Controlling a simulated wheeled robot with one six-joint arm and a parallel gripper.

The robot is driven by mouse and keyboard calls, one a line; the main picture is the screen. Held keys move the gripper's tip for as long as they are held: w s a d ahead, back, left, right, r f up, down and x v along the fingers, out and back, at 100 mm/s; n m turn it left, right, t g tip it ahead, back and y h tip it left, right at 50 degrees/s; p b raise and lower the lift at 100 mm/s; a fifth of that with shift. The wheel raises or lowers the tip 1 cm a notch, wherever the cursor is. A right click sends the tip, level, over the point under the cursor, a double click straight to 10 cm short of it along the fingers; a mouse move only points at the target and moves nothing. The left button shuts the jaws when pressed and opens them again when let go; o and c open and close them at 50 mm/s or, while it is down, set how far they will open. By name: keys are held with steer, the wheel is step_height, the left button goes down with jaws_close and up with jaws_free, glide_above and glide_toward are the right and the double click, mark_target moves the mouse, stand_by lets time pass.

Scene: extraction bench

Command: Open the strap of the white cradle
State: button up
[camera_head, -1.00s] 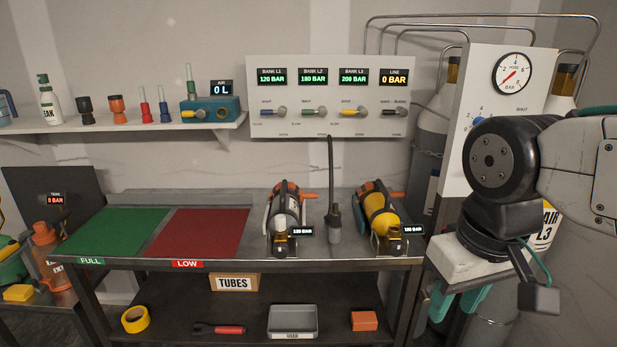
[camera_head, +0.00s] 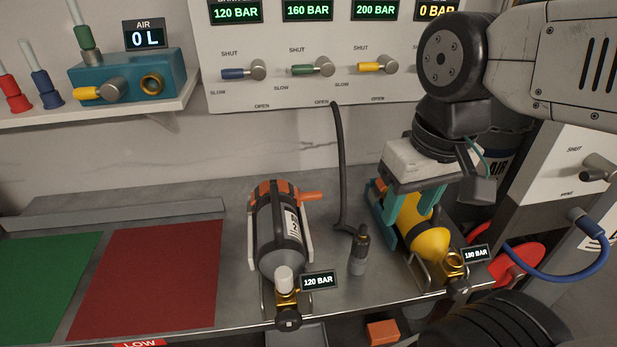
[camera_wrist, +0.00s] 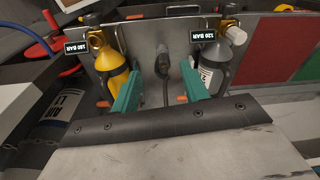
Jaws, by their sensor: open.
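The white cradle (camera_head: 307,240) stands left of centre on the bench and holds a grey cylinder (camera_head: 282,242). A dark strap (camera_head: 278,195) crosses the cylinder, with an orange lever (camera_head: 311,196) sticking out to the right; the strap looks closed. My gripper (camera_head: 398,236) is open, its teal fingers in front of the yellow cylinder (camera_head: 429,243) in the head view. In the wrist view my gripper (camera_wrist: 160,68) has its fingers apart, between the yellow cylinder (camera_wrist: 111,68) and the grey cylinder (camera_wrist: 214,72). Nothing is held. My gripper hides part of the yellow cylinder's cradle.
A black hose with a nozzle (camera_head: 359,250) stands between the cylinders. A red mat (camera_head: 150,275) and a green mat (camera_head: 45,280) lie at the left. A valve panel (camera_head: 300,85) is behind. A blue hose (camera_head: 560,275) curves at the right.

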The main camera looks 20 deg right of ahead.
steer(key=w+a+f+m+y, duration=0.15)
steer(key=w+m, duration=0.25)
steer(key=w, duration=0.4)
steer(key=m+t+y, duration=0.2)
steer(key=m, duration=1.3)
glide_toward(315, 192)
steer(key=f, duration=0.1)
steer(key=x, duration=0.8)
steer(key=shift+w+a, duration=0.1)
steer(key=shift+a, duration=0.15)
jaws_close()
